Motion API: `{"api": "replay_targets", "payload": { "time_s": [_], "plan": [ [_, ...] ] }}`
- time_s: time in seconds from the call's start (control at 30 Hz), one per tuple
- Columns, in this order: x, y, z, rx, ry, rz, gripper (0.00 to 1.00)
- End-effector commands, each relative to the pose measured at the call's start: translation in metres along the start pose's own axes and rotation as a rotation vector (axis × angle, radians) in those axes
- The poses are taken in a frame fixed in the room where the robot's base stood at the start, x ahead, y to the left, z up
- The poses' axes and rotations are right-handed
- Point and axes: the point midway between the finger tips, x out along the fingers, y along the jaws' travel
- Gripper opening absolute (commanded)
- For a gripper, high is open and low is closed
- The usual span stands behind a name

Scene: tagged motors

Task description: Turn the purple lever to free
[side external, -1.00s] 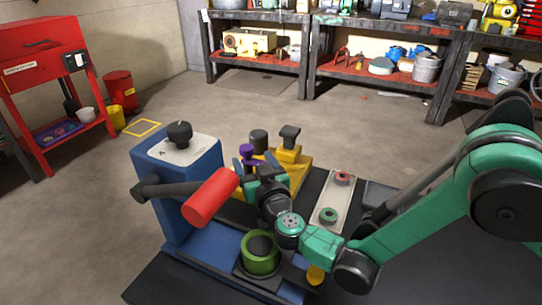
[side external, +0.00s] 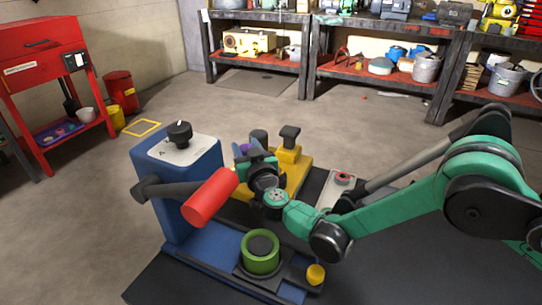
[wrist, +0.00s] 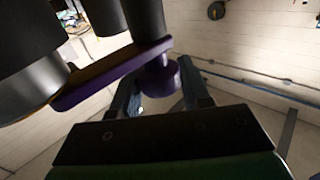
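The purple lever (wrist: 110,78) shows large in the wrist view as a flat bar with a round purple knob (wrist: 160,78) at its end. My gripper (wrist: 162,80) is open, with one finger on each side of the knob. I cannot tell whether either finger touches it. In the side view my gripper (side external: 244,162) is at the yellow-based unit (side external: 300,172), and only a bit of the lever (side external: 243,149) shows behind it. The lever's pivot and any marks for free are hidden or too small to read.
A blue housing (side external: 186,205) with a red-gripped dark lever (side external: 210,197) stands left of my gripper. A green ring part (side external: 262,262) and a yellow knob (side external: 315,275) are in front. A pale plate (side external: 340,187) with a red button lies to the right.

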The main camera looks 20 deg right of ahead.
Motion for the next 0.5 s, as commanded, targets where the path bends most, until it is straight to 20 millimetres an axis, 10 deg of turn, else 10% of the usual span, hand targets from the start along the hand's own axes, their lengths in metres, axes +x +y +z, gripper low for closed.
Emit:
{"api": "replay_targets", "payload": {
  "time_s": [0.5],
  "plan": [
    [0.0013,-0.0016,0.0005,0.001,0.000,0.324,0.00]
  ]
}}
